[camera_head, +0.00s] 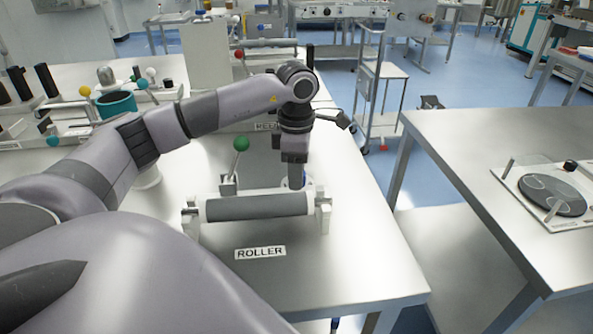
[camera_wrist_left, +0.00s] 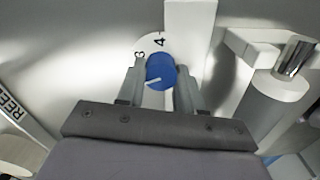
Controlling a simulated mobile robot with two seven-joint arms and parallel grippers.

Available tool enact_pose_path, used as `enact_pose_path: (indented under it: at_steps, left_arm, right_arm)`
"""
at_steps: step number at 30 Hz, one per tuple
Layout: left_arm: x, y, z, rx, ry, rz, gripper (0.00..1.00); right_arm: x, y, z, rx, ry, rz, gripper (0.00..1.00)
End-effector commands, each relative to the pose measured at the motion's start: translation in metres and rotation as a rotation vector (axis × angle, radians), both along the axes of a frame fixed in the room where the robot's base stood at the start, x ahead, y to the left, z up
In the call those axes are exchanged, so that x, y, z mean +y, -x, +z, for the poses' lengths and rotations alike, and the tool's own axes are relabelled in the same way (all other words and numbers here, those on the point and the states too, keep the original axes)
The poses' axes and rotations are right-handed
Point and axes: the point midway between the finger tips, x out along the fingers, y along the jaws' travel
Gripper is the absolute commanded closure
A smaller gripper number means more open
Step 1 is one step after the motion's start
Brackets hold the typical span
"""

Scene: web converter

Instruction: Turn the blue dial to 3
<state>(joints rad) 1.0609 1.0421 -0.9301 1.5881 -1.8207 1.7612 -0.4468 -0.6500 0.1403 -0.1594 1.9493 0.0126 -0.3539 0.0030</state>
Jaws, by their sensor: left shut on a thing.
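The blue dial (camera_wrist_left: 161,70) sits on a white round scale in the left wrist view. The digit 3 (camera_wrist_left: 139,55) shows at its upper left and the digit 4 (camera_wrist_left: 160,42) above it. The dial's white mark (camera_wrist_left: 153,80) lies on its lower left part, slanting toward the left. My left gripper (camera_wrist_left: 160,82) has one finger on each side of the dial and is shut on it. In the head view, my left gripper (camera_head: 294,180) reaches down behind the roller, where the dial is mostly hidden. My right gripper is not in view.
The grey roller (camera_head: 257,205) on white supports stands just in front of my left gripper, with a ROLLER label (camera_head: 260,252) before it. A lever with a green ball (camera_head: 241,144) rises beside it. A teal ring (camera_head: 115,104) is farther left.

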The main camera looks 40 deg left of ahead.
Motion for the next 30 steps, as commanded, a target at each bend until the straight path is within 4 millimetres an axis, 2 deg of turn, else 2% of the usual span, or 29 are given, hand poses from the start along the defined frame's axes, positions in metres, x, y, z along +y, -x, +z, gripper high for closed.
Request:
enact_pose_path:
  at_steps: [18,30]
  left_arm:
    - [0.0006,-0.0025,0.0016,-0.006,0.001,-0.574,0.94]
    - [0.0004,-0.003,0.0016,-0.005,0.002,-0.826,0.94]
  right_arm:
    - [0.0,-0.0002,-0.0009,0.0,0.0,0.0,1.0]
    - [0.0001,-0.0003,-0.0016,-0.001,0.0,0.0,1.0]
